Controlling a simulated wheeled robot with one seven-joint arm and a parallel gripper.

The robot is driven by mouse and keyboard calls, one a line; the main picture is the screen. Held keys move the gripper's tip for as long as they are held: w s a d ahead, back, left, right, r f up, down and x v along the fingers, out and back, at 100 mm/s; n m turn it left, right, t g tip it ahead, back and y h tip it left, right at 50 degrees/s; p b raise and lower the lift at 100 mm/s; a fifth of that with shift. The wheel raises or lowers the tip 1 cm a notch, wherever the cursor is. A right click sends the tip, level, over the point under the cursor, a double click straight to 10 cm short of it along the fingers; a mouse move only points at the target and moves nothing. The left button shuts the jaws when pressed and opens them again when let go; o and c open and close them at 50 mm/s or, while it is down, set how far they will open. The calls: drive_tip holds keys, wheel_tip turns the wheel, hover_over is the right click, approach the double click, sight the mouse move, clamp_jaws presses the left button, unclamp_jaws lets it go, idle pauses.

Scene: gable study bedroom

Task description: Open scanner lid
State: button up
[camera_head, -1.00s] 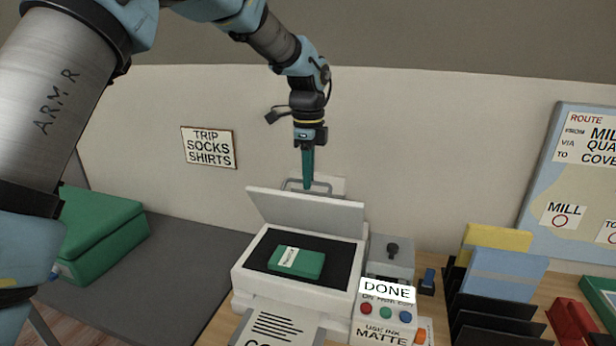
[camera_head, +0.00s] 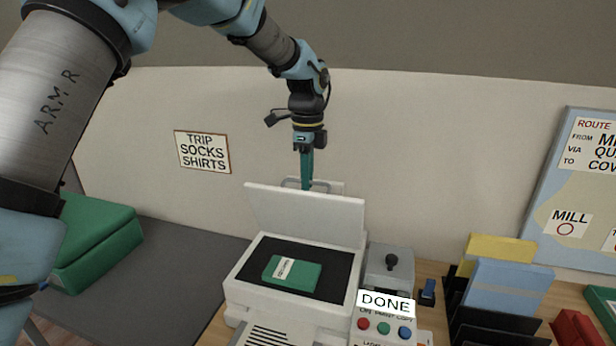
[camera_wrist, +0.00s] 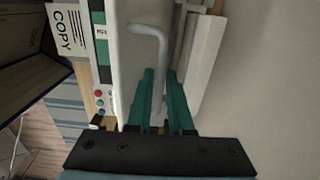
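The scanner (camera_head: 240,292) stands on the desk with its white lid (camera_head: 305,217) raised steeply above the dark glass (camera_head: 258,258). A green booklet (camera_head: 302,277) with a pale label lies on the glass. The lid's grey bar handle (camera_head: 327,184) is at its top edge, behind the lid in the head view. My gripper (camera_head: 307,186) points down at this handle. In the wrist view, the teal fingers of my gripper (camera_wrist: 160,80) stand on both sides of the handle (camera_wrist: 161,45) and appear closed on it. The exact finger contact is small and partly hidden.
A panel with a DONE sign (camera_head: 386,303) and coloured buttons is right of the scanner. A grey device (camera_head: 390,270) stands behind it. Black file holders (camera_head: 490,325) are farther right. The wall is close behind the lid. A green case (camera_head: 95,240) lies at left.

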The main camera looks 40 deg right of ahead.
drive_tip(key=o, duration=0.3)
drive_tip(key=shift+r, duration=0.15)
drive_tip(key=shift+r, duration=0.1)
drive_tip(key=shift+r+b, duration=1.05)
drive_tip(key=shift+r, duration=2.65)
